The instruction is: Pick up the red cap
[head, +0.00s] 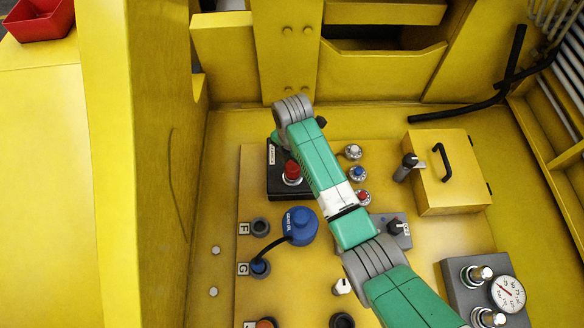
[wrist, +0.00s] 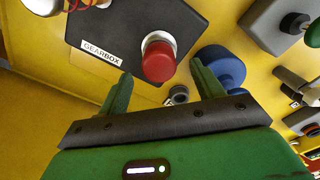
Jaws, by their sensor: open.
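The red cap (head: 292,170) sits on a silver fitting on the dark gearbox plate (head: 284,190), left of my forearm in the head view. In the wrist view the red cap (wrist: 159,62) lies ahead of and between my fingertips, on the dark plate (wrist: 122,32) labelled GEARBOX. My gripper (wrist: 160,84) is open with nothing between its green fingers. I cannot tell the exact gap left between the fingertips and the cap. In the head view my arm hides the gripper's fingers.
A blue round cap (head: 300,225) with a cable stands just below the gearbox plate. Small knobs (head: 357,174) line the panel right of my arm. A yellow box with a black handle (head: 448,172) and a gauge block (head: 486,292) stand farther right. A tall yellow wall (head: 160,150) rises at left.

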